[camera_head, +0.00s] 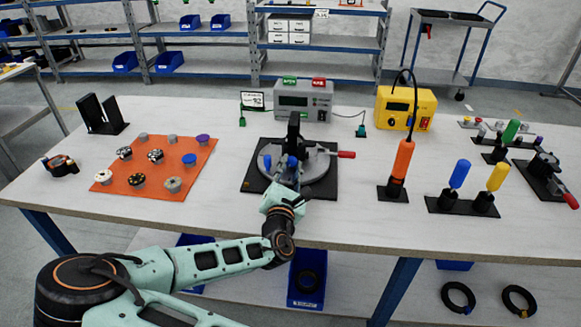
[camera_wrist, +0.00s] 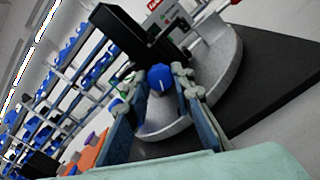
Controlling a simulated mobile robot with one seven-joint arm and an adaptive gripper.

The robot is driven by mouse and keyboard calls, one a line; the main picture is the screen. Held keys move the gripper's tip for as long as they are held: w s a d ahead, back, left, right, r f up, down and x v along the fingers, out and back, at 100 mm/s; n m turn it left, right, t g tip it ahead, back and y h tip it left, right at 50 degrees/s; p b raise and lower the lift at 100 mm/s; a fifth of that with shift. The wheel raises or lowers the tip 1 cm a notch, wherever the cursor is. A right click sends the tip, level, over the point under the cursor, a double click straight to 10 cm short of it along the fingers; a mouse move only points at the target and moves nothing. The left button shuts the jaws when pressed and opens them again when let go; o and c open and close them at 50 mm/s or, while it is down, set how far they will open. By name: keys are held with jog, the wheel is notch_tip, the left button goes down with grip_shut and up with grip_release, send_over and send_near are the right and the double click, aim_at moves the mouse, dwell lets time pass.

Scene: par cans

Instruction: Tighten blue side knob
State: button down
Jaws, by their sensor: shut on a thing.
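The blue side knob (camera_wrist: 160,77) sits between the fingertips of my gripper (camera_wrist: 158,88) in the wrist view, with a light mark on its face. My gripper is shut on it. In the head view my gripper (camera_head: 287,178) reaches to the front of a round grey fixture (camera_head: 318,180) on a black base plate (camera_head: 258,185). A black upright block (camera_head: 294,128) rises behind the fingers; it also shows in the wrist view (camera_wrist: 128,38). A blue spot shows at the fingers in the head view, but I cannot tell knob from finger there.
A red-handled lever (camera_head: 346,154) sticks out right of the fixture. An orange mat (camera_head: 165,165) with several knobs lies left. An orange screwdriver (camera_head: 402,160) and blue (camera_head: 460,173) and yellow (camera_head: 497,177) handles stand right. A grey meter (camera_head: 303,99) and yellow box (camera_head: 400,107) stand behind.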

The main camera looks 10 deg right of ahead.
jog(key=shift+f, duration=0.1)
jog(key=c, duration=1.9)
grip_release()
jog(key=shift+c, duration=0.2)
jog(key=v, duration=1.2)
